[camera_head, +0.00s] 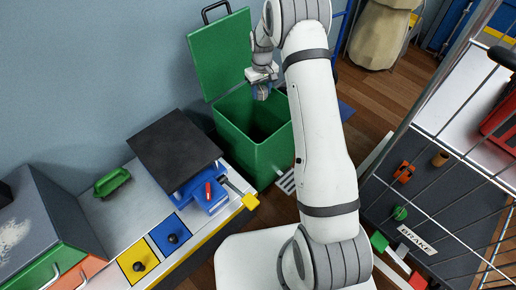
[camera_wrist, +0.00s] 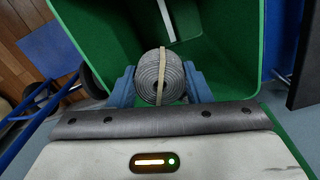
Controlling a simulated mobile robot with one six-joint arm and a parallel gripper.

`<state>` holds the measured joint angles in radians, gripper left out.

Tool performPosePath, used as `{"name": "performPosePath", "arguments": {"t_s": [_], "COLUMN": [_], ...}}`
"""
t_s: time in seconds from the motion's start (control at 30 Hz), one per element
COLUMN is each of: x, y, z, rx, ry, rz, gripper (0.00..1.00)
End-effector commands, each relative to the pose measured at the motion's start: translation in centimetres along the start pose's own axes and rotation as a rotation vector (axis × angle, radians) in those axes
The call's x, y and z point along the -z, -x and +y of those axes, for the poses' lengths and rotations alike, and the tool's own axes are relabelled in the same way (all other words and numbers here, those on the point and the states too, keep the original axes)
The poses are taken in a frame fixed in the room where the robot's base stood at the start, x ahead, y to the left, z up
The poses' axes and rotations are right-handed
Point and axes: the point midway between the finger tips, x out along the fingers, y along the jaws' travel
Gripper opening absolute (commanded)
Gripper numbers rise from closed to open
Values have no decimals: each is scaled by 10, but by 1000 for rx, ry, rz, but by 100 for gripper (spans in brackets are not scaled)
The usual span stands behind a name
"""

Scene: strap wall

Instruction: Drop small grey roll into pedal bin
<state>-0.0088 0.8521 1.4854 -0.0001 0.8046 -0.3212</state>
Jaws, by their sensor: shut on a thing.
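The small grey roll (camera_wrist: 152,78) is a ribbed grey coil with a tan band around it, seen in the wrist view between the blue fingers of my gripper (camera_wrist: 160,86). My gripper is shut on the roll. In the head view my gripper (camera_head: 262,92) hangs above the opening of the green pedal bin (camera_head: 266,160), near its back edge; the roll is hard to make out there. The bin's lid (camera_head: 220,55) stands open, tilted back toward the wall. In the wrist view the green bin interior (camera_wrist: 215,45) lies beyond the roll.
A bench with a black slab (camera_head: 173,150), a green brush-like item (camera_head: 112,182) and a blue vise-like tool (camera_head: 205,197) stands left of the bin. A wire rack (camera_head: 450,160) with a dark board is on the right. A tan sack (camera_head: 380,35) stands behind.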

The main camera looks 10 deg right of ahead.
Motion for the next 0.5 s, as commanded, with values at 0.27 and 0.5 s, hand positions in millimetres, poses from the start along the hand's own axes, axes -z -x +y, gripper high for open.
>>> {"name": "performPosePath", "arguments": {"t_s": [0.27, 0.5], "x": [1, 0], "y": [-18, -47], "z": [1, 1], "rx": [0, 0], "ry": [1, 0], "rz": [-1, 0], "gripper": [22, 22]}}
